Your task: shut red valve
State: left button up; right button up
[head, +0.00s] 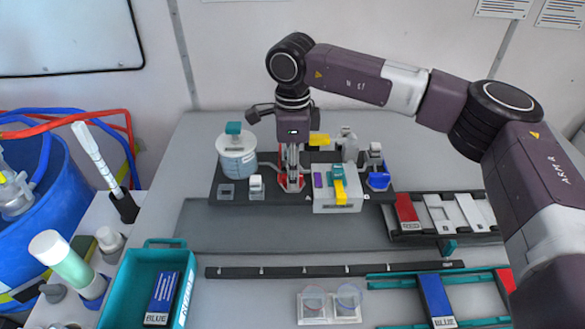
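My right arm reaches in from the right, and its gripper (292,172) points down at the middle of the dark base board. A red part, likely the red valve (282,184), shows around and behind the fingertips. The fingers hide most of it, so I cannot tell its handle position or whether the fingers grip it. My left gripper is not in view.
A clear jar with a teal cap (237,155) stands left of the gripper. A white box with a yellow and teal lever (338,190) is close on its right. A blue-based valve (378,178) is further right. A teal bin (128,285) stands front left.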

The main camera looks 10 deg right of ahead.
grip_shut()
